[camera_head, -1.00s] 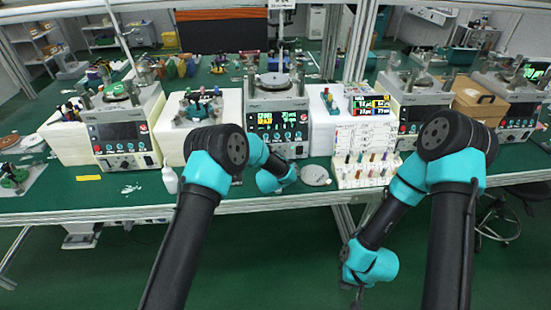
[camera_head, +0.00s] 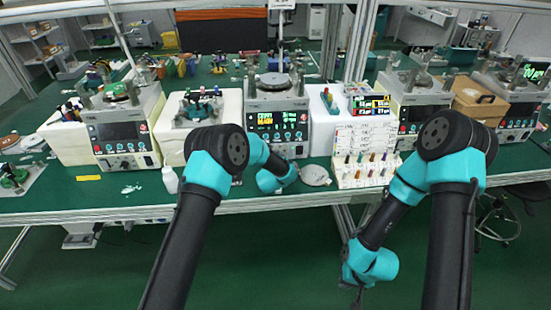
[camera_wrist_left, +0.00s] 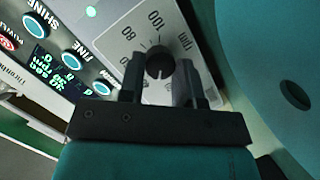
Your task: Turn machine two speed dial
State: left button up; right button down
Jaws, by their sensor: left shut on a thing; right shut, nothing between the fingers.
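The middle lapping machine (camera_head: 277,107) stands on the green bench, with a lit display on its front. My left gripper (camera_wrist_left: 161,74) is shut on the dial, one finger on each side. In the head view the dial and left gripper are hidden behind my left arm. My right gripper (camera_head: 357,297) hangs low in front of the bench, small and dark, shut and empty.
A rack of coloured pegs (camera_head: 366,170) and a round grey plate (camera_head: 315,175) sit right of the machine. A white bottle (camera_head: 170,180) stands to the left. Other machines (camera_head: 122,130) line the bench. Buttons and a display (camera_wrist_left: 45,75) are left of the dial.

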pick_arm(q)
jog(key=shift+m+y, duration=0.3)
jog(key=shift+m, duration=0.1)
jog(key=o, duration=0.9)
jog(key=v, duration=1.7)
jog(key=shift+s+r, duration=0.15)
jog(key=shift+s, duration=0.05)
